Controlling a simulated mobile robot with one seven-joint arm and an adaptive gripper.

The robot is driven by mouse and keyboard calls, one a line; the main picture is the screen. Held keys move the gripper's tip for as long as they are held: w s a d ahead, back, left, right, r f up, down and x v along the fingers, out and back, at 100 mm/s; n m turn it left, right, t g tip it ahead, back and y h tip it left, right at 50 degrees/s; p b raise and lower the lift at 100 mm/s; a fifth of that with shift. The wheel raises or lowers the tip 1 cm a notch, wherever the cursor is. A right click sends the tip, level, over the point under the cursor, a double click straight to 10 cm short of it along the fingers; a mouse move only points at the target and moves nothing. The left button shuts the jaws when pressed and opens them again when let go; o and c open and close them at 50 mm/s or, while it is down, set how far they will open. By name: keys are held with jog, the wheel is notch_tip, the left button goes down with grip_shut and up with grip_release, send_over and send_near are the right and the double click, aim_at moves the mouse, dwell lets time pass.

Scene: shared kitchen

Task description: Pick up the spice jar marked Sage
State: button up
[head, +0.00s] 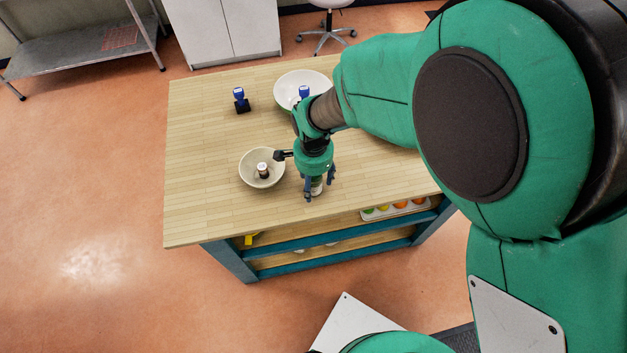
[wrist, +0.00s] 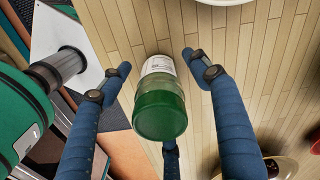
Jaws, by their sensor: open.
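A jar (wrist: 160,108) with a green translucent end and a white label stands on the wooden table, near its front edge. The print on its label is too small to read. My gripper (head: 316,190) is above the table and around the jar, its blue fingers open. In the wrist view the fingers (wrist: 165,88) stand on either side of the jar with a third below it, and gaps show between them and the jar. In the head view the jar (head: 316,186) shows partly between the fingers.
A cream bowl (head: 247,178) with a small dark jar (head: 262,170) in it stands left of my gripper. A larger white bowl (head: 290,84) and blue-topped stamp-like things (head: 241,101) stand farther back. A tray with colourful items (head: 372,214) is on the shelf below. The table's left part is clear.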

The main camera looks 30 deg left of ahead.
jog(key=shift+f, duration=0.35)
dwell(0.3)
jog(key=c, duration=1.4)
jog(key=shift+r, duration=0.1)
jog(key=shift+r, duration=0.35)
notch_tip(320, 180, up, 3)
jog(key=shift+r+p, duration=0.1)
jog(key=shift+p, duration=0.3)
jog(key=s+d+r+p, duration=0.1)
jog(key=s+d, duration=0.9)
jog(key=d, duration=0.2)
jog(key=shift+d, duration=0.2)
